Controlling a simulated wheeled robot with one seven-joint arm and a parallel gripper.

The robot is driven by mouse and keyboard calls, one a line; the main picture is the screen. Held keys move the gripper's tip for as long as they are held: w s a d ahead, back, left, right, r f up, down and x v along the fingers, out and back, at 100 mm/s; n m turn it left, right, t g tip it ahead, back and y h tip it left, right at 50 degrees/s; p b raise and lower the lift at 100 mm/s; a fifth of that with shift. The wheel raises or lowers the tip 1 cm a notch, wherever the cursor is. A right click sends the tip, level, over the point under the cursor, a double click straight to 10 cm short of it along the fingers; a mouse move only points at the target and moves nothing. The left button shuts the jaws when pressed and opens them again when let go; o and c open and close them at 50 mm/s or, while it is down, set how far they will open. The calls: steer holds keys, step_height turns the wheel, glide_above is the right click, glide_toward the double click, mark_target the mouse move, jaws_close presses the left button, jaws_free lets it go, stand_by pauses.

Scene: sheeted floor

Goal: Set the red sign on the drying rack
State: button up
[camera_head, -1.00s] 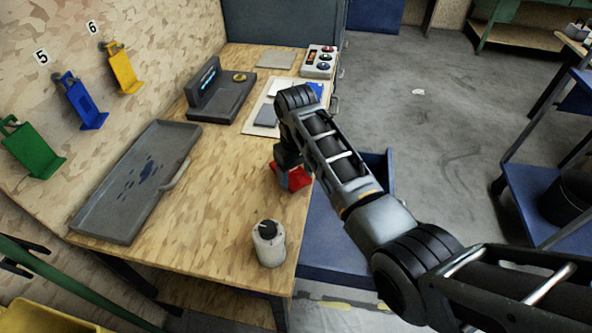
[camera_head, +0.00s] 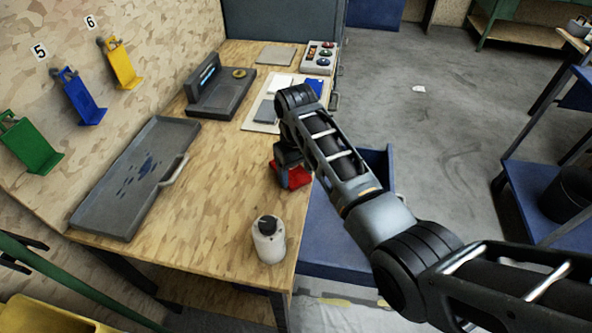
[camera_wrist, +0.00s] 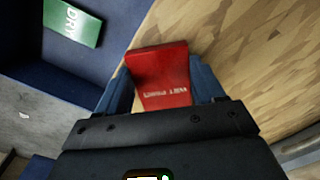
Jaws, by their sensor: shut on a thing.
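The red sign (camera_wrist: 163,78) has pale lettering and sits between the blue fingers of my gripper (camera_wrist: 163,85). My gripper is shut on it. In the head view, the red sign (camera_head: 294,176) shows below my gripper (camera_head: 287,174), at the right edge of the wooden bench; whether it touches the bench I cannot tell. No drying rack can be named for certain. A grey tray (camera_head: 100,207) with dark blue wet-looking spots and a handle lies on the left of the bench.
A white bottle with a dark cap (camera_head: 268,240) stands near the bench's front. A blue bin (camera_head: 345,235) beside the bench holds a green sign marked DRY (camera_wrist: 73,22). Coloured holders hang on the left wall. A dark stand (camera_head: 220,98) and button box (camera_head: 318,58) are farther back.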

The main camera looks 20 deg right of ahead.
steer(key=o, duration=1.2)
